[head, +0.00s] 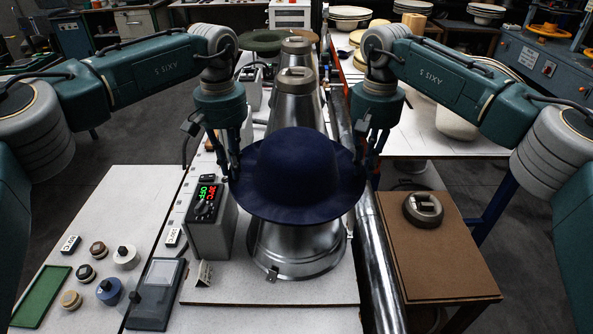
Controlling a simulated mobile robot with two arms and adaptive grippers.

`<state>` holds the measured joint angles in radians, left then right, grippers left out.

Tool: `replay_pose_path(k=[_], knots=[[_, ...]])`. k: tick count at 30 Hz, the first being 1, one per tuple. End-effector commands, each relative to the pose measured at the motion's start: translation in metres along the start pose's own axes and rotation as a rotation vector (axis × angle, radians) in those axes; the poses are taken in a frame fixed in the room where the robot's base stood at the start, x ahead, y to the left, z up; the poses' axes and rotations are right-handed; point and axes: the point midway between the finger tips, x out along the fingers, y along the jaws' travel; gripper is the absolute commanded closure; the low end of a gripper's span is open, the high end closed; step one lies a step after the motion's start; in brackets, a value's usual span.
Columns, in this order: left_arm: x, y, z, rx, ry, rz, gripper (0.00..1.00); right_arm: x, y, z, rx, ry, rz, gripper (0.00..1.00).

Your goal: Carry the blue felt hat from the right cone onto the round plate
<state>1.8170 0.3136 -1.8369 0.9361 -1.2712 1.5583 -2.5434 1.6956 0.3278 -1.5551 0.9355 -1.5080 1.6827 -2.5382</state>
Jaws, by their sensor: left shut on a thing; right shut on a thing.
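The blue felt hat (298,175) is upright, crown up, over the nearest metal cone (297,245). Its brim hides that cone's top, so I cannot tell whether the hat touches it. My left gripper (231,168) is shut on the left edge of the brim. My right gripper (363,163) is shut on the right edge. A dark, low round piece with a slotted top (423,208) sits on a brown board at the right; I cannot tell whether this is the round plate.
Further cones (294,97) stand in line behind the hat. A control box with a lit display (209,222) stands close left of the near cone. A shiny pipe (382,255) runs between the cone and the brown board (445,262). Knobs (110,290) lie front left.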

Motion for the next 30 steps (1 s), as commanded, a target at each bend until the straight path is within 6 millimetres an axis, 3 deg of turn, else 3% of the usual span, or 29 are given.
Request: replay_pose_path(k=[8,30], knots=[[-0.018,-0.003,0.0,-0.003,-0.001,-0.004,1.0,-0.018,0.003,0.0,0.004,-0.002,0.005,1.0],[-0.113,-0.004,0.0,-0.005,-0.002,-0.008,1.0,-0.112,0.004,0.0,0.006,-0.003,0.008,1.0]])
